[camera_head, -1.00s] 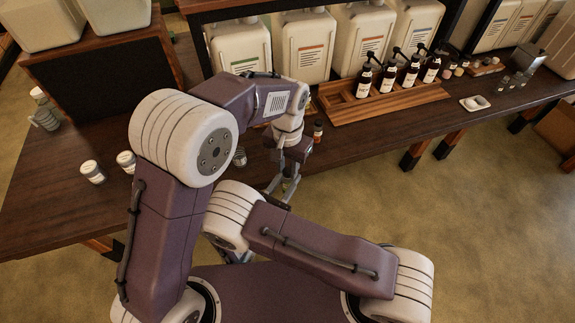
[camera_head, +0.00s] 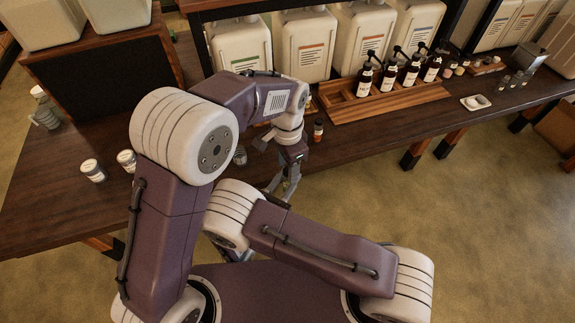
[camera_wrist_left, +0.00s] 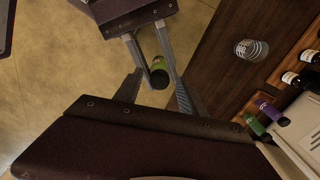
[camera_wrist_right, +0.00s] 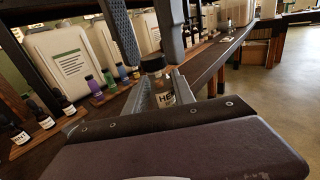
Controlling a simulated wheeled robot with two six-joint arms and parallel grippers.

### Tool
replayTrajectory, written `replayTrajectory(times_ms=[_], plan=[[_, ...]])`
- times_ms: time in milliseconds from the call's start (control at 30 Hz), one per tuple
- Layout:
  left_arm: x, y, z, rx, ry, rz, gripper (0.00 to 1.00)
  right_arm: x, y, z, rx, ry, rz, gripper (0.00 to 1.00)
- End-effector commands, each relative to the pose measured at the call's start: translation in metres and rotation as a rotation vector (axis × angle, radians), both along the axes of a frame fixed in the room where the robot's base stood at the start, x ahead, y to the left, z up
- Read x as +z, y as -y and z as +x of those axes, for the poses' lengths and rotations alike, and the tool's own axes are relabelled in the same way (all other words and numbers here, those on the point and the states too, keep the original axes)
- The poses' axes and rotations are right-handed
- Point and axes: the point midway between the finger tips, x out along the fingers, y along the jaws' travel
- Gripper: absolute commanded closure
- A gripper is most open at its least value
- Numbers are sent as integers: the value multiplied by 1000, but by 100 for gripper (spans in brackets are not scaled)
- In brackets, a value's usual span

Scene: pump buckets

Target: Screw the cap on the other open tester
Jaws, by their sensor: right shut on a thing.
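My right gripper (camera_wrist_right: 165,90) is shut on a small dark tester bottle (camera_wrist_right: 165,98) with a pale label reading "HE…". The bottle's dark top points up; I cannot tell whether it bears a cap. In the left wrist view this bottle (camera_wrist_left: 159,72) shows a green label and a black end. My left gripper (camera_head: 289,178) points down above it, with its two fingers (camera_wrist_right: 146,35) apart and nothing seen between them. In the head view the left wrist and gripper largely hide the held bottle.
A small orange-labelled bottle (camera_head: 318,131) stands beside my left wrist. Jars (camera_head: 92,171) stand on the table's left part. Pump bottles (camera_head: 388,76) stand in a wooden tray (camera_head: 430,93), with a white dish (camera_head: 475,103) to the right. Large canisters line the back.

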Motion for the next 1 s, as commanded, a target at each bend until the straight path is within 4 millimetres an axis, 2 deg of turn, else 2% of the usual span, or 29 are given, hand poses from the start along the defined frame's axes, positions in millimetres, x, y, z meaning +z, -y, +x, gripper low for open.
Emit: replayTrajectory(times_ms=[167,467,733,767,833,867,1000], plan=[[4,0,0,1,1,-1,52,0,0,0,0,1,-1,100],[42,0,1,1,2,-1,52,0,0,0,0,1,-1,100],[45,0,0,1,0,0,52,0,0,0,0,1,-1,100],[45,0,0,1,0,0,50,0,0,0,0,1,-1,100],[45,0,0,1,0,0,30,0,0,0,0,1,-1,100],[45,0,0,1,0,0,27,0,0,0,0,1,-1,100],[45,0,0,1,0,0,27,0,0,0,0,1,-1,100]])
